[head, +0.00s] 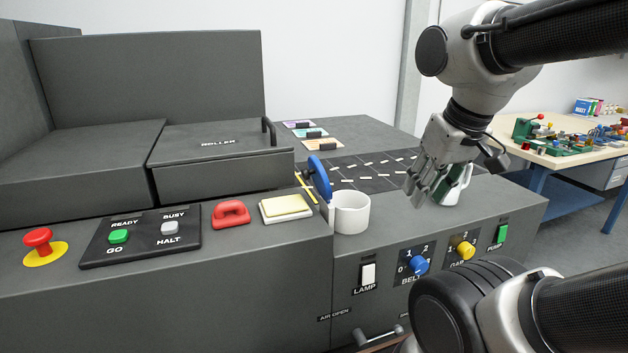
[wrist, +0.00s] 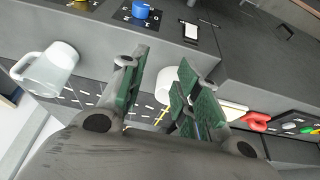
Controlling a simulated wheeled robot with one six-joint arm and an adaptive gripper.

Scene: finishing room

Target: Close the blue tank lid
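The blue lid (head: 320,178) is a round disc standing steeply tilted, open, at the left rim of a white round tank (head: 351,212) on the grey machine top. My gripper (head: 416,190) is above the machine top to the right of the tank, apart from the lid. In the wrist view, the fingers of my gripper (wrist: 162,84) are spread with nothing between them. Part of the white tank (wrist: 166,86) shows beyond the gap. I cannot make out the blue lid in the wrist view; the fingers may hide it.
A white jug (head: 455,186) stands close behind my gripper; it also shows in the wrist view (wrist: 50,68). A dark belt (head: 350,172) runs behind the tank. Knobs line the front.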

